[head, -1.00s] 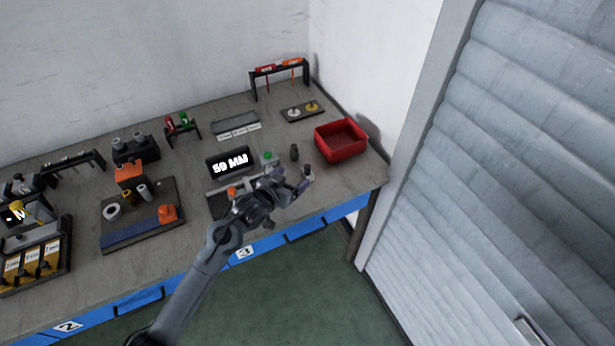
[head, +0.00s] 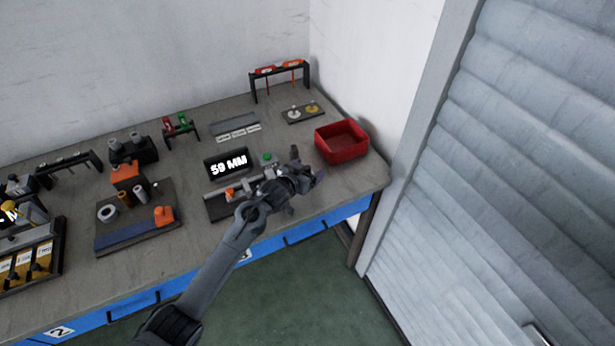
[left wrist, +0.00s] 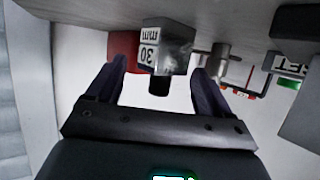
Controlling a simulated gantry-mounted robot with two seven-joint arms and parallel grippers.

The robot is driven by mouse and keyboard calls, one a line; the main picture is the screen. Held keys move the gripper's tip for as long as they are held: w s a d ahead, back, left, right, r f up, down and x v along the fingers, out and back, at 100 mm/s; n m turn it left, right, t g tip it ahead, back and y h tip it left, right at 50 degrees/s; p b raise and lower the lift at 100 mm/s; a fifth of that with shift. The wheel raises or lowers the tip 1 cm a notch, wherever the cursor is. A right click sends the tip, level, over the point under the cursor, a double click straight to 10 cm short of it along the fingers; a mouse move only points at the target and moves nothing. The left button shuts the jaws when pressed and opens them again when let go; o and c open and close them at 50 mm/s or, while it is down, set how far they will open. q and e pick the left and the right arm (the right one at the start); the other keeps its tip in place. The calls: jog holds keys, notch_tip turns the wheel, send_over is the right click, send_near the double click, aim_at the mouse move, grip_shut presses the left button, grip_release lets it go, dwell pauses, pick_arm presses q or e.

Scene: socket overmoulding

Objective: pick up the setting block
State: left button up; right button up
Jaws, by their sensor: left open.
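The setting block is a grey block with a white "30 mm" label (left wrist: 165,48). It shows in the left wrist view, upside down, with a dark round end towards me. My left gripper (left wrist: 158,85) is open. Its two dark fingers stand on either side of the block's dark end in that view, with gaps on both sides; nothing is gripped. In the head view my left gripper (head: 306,182) is over the front right of the bench, and I cannot clearly make out the block beside it. My right gripper is not in view.
A red bin (head: 341,142) stands just right of the gripper. A rack with red-handled tools (head: 279,72) is at the back. The bench's right front corner is clear.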

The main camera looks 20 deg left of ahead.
pick_arm(q)
jog(key=c, duration=1.4)
jog(key=shift+o, duration=0.2)
jog(key=shift+r, duration=0.1)
jog(key=shift+r, duration=0.15)
